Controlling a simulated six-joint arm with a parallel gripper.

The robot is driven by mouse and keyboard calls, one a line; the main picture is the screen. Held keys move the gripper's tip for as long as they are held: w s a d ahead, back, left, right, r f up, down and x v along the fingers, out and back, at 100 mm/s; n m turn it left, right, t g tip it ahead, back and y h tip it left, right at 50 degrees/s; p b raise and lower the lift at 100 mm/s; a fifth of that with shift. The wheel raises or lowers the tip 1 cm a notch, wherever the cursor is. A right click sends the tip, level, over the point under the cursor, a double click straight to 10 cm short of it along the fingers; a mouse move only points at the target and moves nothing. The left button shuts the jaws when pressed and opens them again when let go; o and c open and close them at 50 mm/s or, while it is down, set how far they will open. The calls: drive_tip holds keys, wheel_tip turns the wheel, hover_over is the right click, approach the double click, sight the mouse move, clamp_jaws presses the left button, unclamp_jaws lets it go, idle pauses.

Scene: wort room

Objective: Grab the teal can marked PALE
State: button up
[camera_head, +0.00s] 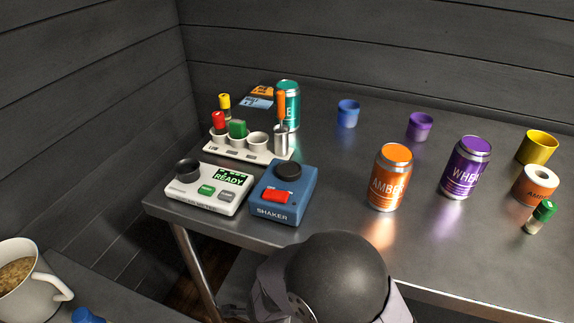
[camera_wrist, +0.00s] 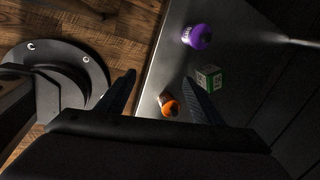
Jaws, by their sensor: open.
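The teal can (camera_head: 293,117) stands upright toward the back left of the metal table, behind the white rack. An orange-handled tool in a metal cup covers part of its front, so only the end of its label shows. It is not seen in the wrist view. My gripper (camera_wrist: 159,76) shows in the wrist view with its two dark fingers spread and nothing held between them.
The white rack (camera_head: 225,150), READY meter (camera_head: 207,190) and blue shaker (camera_head: 284,192) stand in front of the teal can. The AMBER can (camera_head: 389,178) and purple can (camera_head: 465,168) stand to the right. A blue cup (camera_head: 347,114) is right of the teal can.

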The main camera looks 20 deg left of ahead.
drive_tip(key=s+d+r+n+g+p, duration=0.2)
drive_tip(key=s+r+n+p, duration=0.3)
drive_tip(key=r+p, duration=0.65)
drive_tip(key=s+d+r+n+g+p, duration=0.15)
drive_tip(key=s+r+n+p, duration=0.35)
drive_tip(key=r+p, duration=0.6)
wheel_tip(320, 180, up, 32)
drive_tip(key=m+t+y+b, duration=0.5)
drive_tip(key=m+t+y, duration=0.3)
drive_tip(key=m+y, duration=0.45)
hover_over(295, 111)
drive_tip(key=f+v, duration=0.1)
drive_tip(key=v, duration=0.5)
drive_tip(key=f+m, duration=0.2)
drive_tip(key=f, duration=0.1)
drive_tip(key=a+f+m+h, duration=0.1)
drive_tip(key=f+m, duration=0.1)
drive_tip(key=f, duration=0.2)
drive_tip(key=w+a+f+m, duration=0.1)
drive_tip(key=f+m, duration=0.1)
drive_tip(key=f, duration=0.2)
drive_tip(key=shift+a+g+h, duration=0.1)
drive_tip(key=shift+g+h, duration=0.15)
drive_tip(key=shift+h, duration=0.1)
drive_tip(key=shift+f, duration=0.35)
drive_tip(key=shift+p+x, duration=0.55)
drive_tip(key=shift+x, duration=0.55)
